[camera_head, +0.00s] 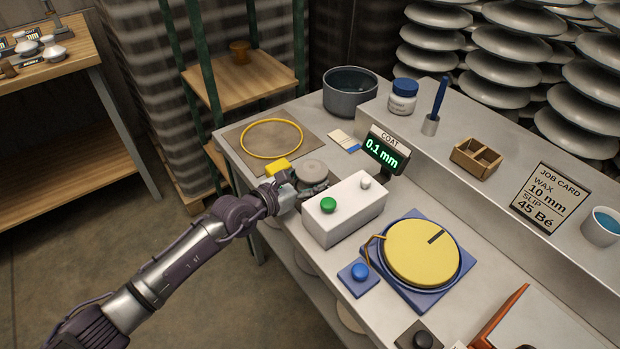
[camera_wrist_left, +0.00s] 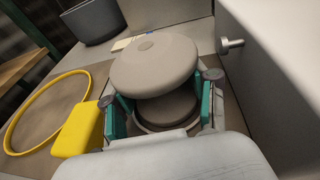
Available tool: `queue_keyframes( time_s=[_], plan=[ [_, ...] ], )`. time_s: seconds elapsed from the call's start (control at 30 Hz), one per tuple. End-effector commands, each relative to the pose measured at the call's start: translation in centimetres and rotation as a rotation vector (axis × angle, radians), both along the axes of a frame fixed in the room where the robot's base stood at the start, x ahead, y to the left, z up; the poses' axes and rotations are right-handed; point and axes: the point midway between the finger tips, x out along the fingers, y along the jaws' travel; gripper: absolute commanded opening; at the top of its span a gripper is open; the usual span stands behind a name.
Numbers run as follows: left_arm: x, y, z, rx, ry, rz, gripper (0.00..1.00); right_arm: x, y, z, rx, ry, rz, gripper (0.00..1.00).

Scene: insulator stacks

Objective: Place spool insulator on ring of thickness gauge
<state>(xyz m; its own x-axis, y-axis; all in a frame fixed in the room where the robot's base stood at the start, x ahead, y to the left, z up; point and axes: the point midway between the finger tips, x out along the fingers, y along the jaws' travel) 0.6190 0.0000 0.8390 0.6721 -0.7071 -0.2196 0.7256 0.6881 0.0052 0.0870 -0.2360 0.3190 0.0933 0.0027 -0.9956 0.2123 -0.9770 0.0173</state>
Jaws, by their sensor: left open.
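The grey spool insulator (camera_head: 312,170) stands upright at the left end of the white box (camera_head: 346,208). In the left wrist view it shows a broad upper disc (camera_wrist_left: 154,64) and a darker lower part. My left gripper (camera_head: 300,190) is low at the spool, with its teal-padded fingers (camera_wrist_left: 163,108) apart on both sides of the lower part. A pale round rim shows under the spool; I cannot tell if it is the gauge's ring. A display reading "COAT 0.1 mm" (camera_head: 384,150) stands behind the box. My right gripper is not in view.
A yellow block (camera_head: 278,167) sits close beside my left gripper. A yellow hoop (camera_head: 271,122) lies on a brown mat (camera_head: 238,134). A metal stub (camera_wrist_left: 232,45) sticks out of the box towards the spool. A yellow disc (camera_head: 422,253) on a blue base stands to the right.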

Motion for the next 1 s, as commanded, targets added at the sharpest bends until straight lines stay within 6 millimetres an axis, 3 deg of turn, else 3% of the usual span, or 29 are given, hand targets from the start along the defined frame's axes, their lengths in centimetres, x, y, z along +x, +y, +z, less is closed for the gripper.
queue_keyframes(
  time_s=[0.17, 0.7, 1.0],
  plan=[
    [-0.1, 0.1, 0.5, 0.000, 0.000, 0.000, 0.58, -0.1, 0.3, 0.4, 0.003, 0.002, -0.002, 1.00],
    [-6.8, 7.2, 2.4, 0.001, 0.000, 0.000, 0.58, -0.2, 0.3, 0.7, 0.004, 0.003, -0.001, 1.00],
    [-8.1, 8.5, 2.9, 0.000, 0.000, -0.001, 0.58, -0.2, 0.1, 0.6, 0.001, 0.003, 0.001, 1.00]
  ],
)
